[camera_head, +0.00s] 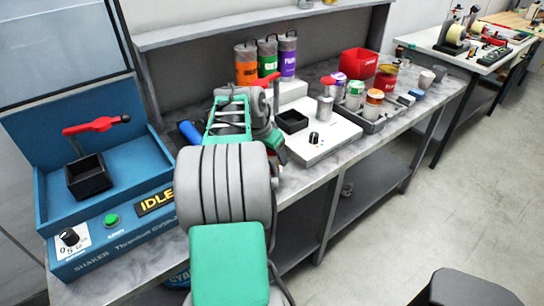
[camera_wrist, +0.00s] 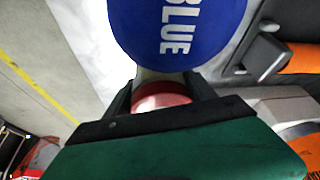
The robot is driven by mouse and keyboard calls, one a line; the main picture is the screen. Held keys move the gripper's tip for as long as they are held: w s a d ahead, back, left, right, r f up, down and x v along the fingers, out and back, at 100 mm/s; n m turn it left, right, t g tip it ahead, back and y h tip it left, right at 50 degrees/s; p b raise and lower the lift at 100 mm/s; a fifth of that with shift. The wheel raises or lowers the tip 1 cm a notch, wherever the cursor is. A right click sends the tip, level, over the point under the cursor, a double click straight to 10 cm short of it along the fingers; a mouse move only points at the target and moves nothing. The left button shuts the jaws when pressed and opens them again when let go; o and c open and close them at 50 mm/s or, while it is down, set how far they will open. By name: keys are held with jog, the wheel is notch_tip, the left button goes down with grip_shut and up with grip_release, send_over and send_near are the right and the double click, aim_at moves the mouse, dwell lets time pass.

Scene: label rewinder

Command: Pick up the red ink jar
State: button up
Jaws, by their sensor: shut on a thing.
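In the wrist view my gripper (camera_wrist: 163,88) has its two dark fingers closed around a small red, round-topped thing (camera_wrist: 162,98), which fits the red ink jar. Only a pinkish-red part of it shows between the fingers, and its label is hidden.
A large blue canister marked BLUE (camera_wrist: 175,30) is just beyond the fingertips. On the bench, a tray (camera_head: 372,124) holds several ink jars, with a red bin (camera_head: 358,64) behind. A blue shaker (camera_head: 110,215) stands left, and several canisters (camera_head: 246,66) stand at the back.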

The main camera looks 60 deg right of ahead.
jog(key=c, duration=1.1)
jog(key=shift+r, duration=0.1)
